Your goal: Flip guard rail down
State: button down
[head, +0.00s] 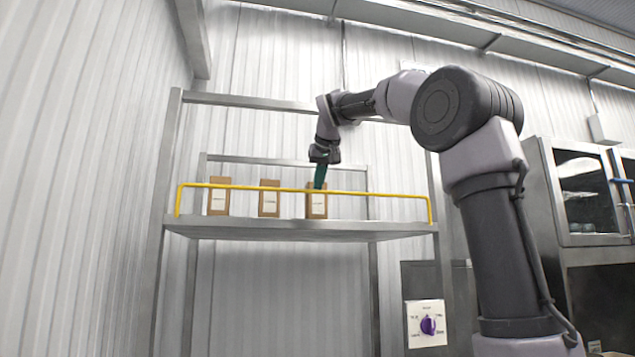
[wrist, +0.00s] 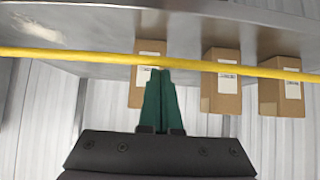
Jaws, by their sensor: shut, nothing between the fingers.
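The guard rail (head: 354,193) is a yellow bar along the front of a metal shelf. In the head view it stands raised above the shelf edge, with bent ends going down to the shelf at both sides. I cannot tell whether the fingertips touch the rail.
Three brown boxes with white labels stand on the shelf (head: 300,228) behind the rail: left (head: 218,196), middle (head: 268,198) and right (head: 316,205). A panel with a purple knob (head: 427,324) is below right. A glass-door cabinet (head: 580,200) stands at right.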

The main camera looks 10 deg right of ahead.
jog(key=shift+s+f, duration=0.2)
jog(key=shift+s, duration=0.2)
